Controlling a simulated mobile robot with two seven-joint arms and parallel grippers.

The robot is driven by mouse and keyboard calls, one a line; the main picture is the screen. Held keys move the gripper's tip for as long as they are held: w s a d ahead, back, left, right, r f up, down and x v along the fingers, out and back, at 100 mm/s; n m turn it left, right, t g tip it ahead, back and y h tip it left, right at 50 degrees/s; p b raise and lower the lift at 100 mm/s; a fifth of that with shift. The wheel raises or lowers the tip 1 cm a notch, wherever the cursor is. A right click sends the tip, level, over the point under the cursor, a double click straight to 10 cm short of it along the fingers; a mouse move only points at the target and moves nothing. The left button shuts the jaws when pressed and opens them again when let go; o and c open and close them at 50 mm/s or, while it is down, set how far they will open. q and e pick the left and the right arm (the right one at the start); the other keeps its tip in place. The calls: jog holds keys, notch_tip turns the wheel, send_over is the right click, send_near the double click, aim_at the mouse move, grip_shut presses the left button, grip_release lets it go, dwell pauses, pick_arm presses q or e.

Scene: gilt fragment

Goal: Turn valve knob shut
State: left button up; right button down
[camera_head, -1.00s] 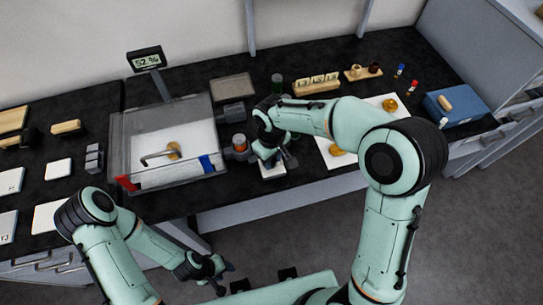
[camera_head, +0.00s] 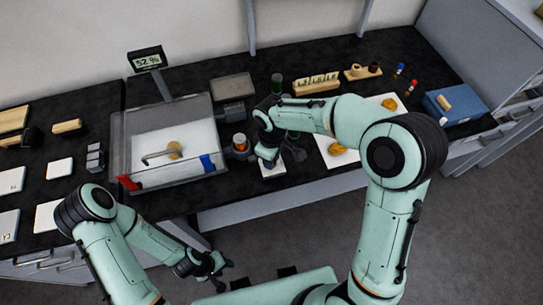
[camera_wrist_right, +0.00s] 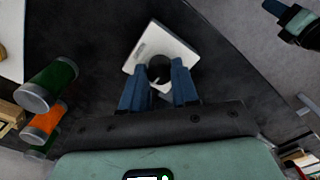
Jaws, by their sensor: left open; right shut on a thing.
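The valve knob (camera_wrist_right: 158,69) is a small dark round thing on a white square plate (camera_wrist_right: 157,40) in the right wrist view. My right gripper (camera_wrist_right: 158,84) has its two blue fingers on either side of the knob and is shut on it. In the head view my right gripper (camera_head: 268,153) is over the white plate (camera_head: 272,171) at the counter's front, and the knob is hidden there. My left gripper (camera_head: 214,272) is open and empty, low in front of the counter.
A clear-walled box (camera_head: 120,150) with a scale display (camera_head: 147,60) above stands left of my right gripper. An orange-and-grey cylinder (camera_head: 240,143) and a green one (camera_head: 277,84) are close by. A white sheet (camera_head: 330,150) with yellow pieces lies to the right.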

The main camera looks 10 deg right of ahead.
jog(key=c, duration=0.8)
grip_release()
jog(key=shift+c, duration=0.2)
pick_arm(q)
jog(key=shift+w+r+p, duration=0.65)
jog(key=shift+w+r, duration=0.15)
jog(key=shift+r, duration=0.1)
pick_arm(e)
notch_tip(320, 180, up, 14)
jog(key=shift+f, duration=0.25)
